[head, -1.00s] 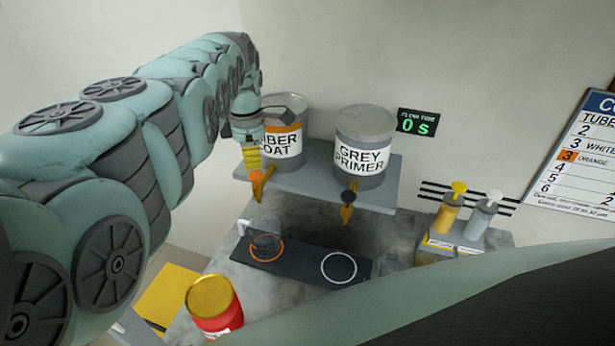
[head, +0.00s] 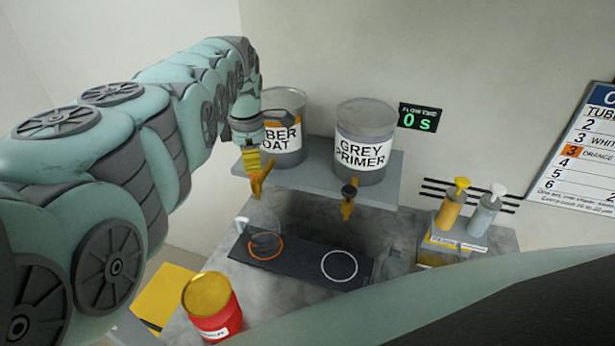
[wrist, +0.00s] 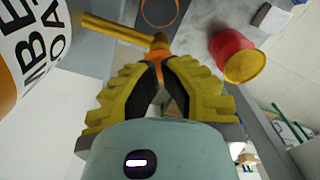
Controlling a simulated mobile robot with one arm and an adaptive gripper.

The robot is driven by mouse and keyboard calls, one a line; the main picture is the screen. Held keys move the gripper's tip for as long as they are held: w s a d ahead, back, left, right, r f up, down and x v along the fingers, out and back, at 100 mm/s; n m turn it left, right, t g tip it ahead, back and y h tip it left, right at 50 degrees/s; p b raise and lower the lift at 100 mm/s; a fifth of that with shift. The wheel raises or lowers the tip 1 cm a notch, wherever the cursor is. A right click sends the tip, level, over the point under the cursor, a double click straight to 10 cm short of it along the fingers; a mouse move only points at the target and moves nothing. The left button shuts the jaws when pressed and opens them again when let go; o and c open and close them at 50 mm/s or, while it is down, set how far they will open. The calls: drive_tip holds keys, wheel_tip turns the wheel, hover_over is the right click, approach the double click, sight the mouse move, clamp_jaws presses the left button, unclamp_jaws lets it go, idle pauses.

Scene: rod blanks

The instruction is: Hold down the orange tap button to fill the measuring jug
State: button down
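The amber coat tank (head: 287,148) stands on a shelf at the back, its label partly hidden behind my arm. Its brass tap (head: 257,188) hangs below the shelf front and shows as a brass bar in the wrist view (wrist: 120,32). My gripper (head: 254,168) is right above this tap, yellow fingers pointing down. In the wrist view its fingertips (wrist: 163,62) are close together at the tap head, with orange showing between them. I cannot tell whether the button is pressed. The clear measuring jug (head: 262,226) stands at the orange ring under the tap; no fill is discernible.
The grey primer tank (head: 364,143) and its dark-knobbed tap (head: 348,200) are to the right. The flow timer (head: 419,118) reads 0 s. A red can (head: 211,310) stands at the front left. Two pump bottles (head: 468,208) stand at right. The white ring (head: 339,266) is empty.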

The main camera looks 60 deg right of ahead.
drive_tip(key=shift+f+b, duration=0.95)
drive_tip(key=shift+f, duration=0.1)
idle(7.0)
